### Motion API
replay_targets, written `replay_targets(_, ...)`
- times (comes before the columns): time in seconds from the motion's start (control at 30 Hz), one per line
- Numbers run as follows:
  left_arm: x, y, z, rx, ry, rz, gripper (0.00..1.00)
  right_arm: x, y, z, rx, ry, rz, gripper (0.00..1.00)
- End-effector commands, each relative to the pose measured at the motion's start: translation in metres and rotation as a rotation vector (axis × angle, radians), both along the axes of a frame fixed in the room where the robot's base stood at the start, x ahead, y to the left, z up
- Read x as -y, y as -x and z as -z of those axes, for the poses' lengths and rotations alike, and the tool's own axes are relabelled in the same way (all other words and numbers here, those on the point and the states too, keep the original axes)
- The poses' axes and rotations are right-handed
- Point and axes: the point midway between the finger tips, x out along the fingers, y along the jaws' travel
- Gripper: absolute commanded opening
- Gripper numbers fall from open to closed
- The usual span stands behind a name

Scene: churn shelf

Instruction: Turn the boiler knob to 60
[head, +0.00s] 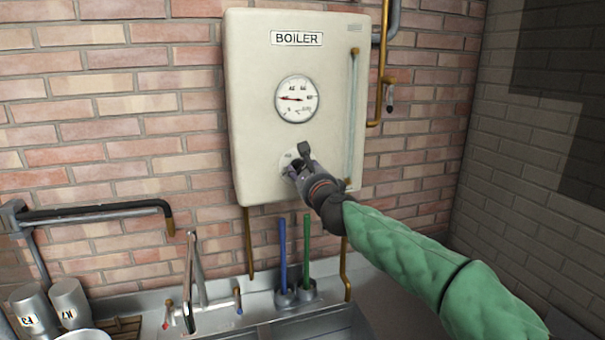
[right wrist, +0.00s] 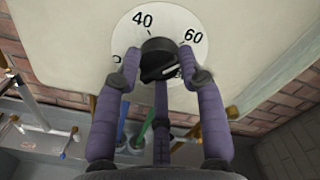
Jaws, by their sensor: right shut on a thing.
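The cream boiler (head: 330,120) hangs on the brick wall in the head view. Its black knob (right wrist: 158,50) sits on a white dial plate (right wrist: 150,18), where 40 and 60 are readable. A further number at the lower right is partly covered. A white mark on the knob's face lies toward the lower right, below the 60. My right gripper (head: 299,167) is shut on the knob, with purple fingers (right wrist: 160,74) on both sides of it. The round gauge (head: 296,99) above has its red needle pointing left. My left gripper is out of view.
A sink (head: 310,328) with a tap (head: 194,270) lies below the boiler. Blue and green handled plungers (head: 283,255) stand behind it. Metal cups (head: 70,303) are at lower left. Copper pipes (head: 378,80) run along the boiler's right side.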

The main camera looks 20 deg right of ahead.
Motion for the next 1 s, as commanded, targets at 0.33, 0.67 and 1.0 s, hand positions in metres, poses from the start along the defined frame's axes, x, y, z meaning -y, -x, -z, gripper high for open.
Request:
replay_targets(0.33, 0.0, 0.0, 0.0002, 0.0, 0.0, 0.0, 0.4, 0.0008, -0.0004, 0.0014, -0.002, -0.005, 0.002, 0.07)
replay_targets(0.67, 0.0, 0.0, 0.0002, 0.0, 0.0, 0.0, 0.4, 0.0001, -0.0004, 0.0014, -0.002, -0.004, 0.001, 0.65)
replay_targets(1.0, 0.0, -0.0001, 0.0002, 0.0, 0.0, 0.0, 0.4, 0.0005, 0.0088, -0.0002, 0.0, -0.004, 0.0, 0.65)
